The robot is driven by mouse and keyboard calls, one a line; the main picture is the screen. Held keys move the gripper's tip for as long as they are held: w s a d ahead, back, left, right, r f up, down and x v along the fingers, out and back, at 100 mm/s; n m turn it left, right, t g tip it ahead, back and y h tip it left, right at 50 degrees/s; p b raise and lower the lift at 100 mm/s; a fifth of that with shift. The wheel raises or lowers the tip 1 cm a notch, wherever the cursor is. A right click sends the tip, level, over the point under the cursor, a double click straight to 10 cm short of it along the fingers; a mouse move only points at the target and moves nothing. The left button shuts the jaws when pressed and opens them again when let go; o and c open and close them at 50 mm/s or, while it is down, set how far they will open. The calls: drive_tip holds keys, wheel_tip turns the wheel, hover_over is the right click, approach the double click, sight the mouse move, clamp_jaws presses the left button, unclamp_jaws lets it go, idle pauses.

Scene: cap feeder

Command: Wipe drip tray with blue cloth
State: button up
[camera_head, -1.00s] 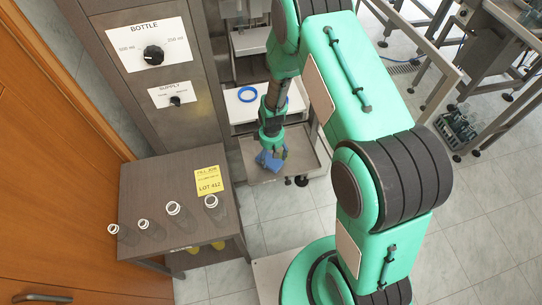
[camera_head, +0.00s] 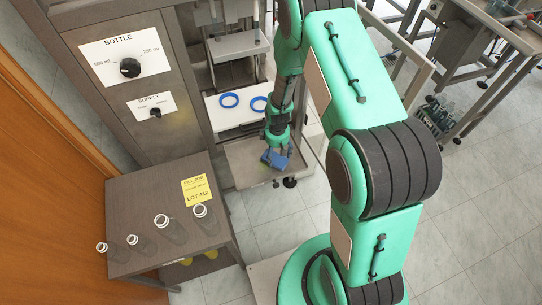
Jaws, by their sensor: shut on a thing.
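The blue cloth (camera_head: 272,160) is bunched in my gripper (camera_head: 277,150), which is shut on it. The drip tray (camera_head: 240,170) is a grey metal tray at the front of the filling machine, below the white shelf. My gripper points down over the right part of the tray with the cloth at or just above its surface; I cannot tell whether they touch. A small yellowish patch (camera_head: 264,168) shows on the tray just left of the cloth. My gripper and the cloth hide part of the tray's right side.
Two blue rings (camera_head: 229,100) lie on the white shelf (camera_head: 225,114) above the tray. A dark side table (camera_head: 150,240) at lower left bears several open bottles (camera_head: 204,218) and a yellow job card (camera_head: 197,190). The machine's panel (camera_head: 130,75) with knobs stands at left.

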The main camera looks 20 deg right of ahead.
sight(253, 159)
drive_tip(key=shift+w+d, duration=0.1)
drive_tip(key=shift+d, duration=0.35)
drive_tip(key=shift+w+a, duration=0.15)
drive_tip(key=shift+w, duration=0.65)
drive_tip(key=shift+a+f, duration=0.15)
drive_tip(key=shift+a, duration=0.15)
drive_tip(key=shift+a+r, duration=0.25)
drive_tip(key=shift+a, duration=0.55)
drive_tip(key=shift+a+f, duration=0.15)
drive_tip(key=shift+a, duration=4.35)
drive_tip(key=shift+d+b, duration=0.3)
drive_tip(key=shift+d, duration=5.35)
drive_tip(key=shift+w, duration=0.75)
drive_tip(key=shift+w+a, duration=0.25)
drive_tip(key=shift+a, duration=5.25)
drive_tip(key=shift+d, duration=5.35)
drive_tip(key=shift+d+r, duration=0.15)
drive_tip(key=shift+r, duration=0.05)
wheel_tip(253, 159, up, 8)
drive_tip(key=p, duration=0.3)
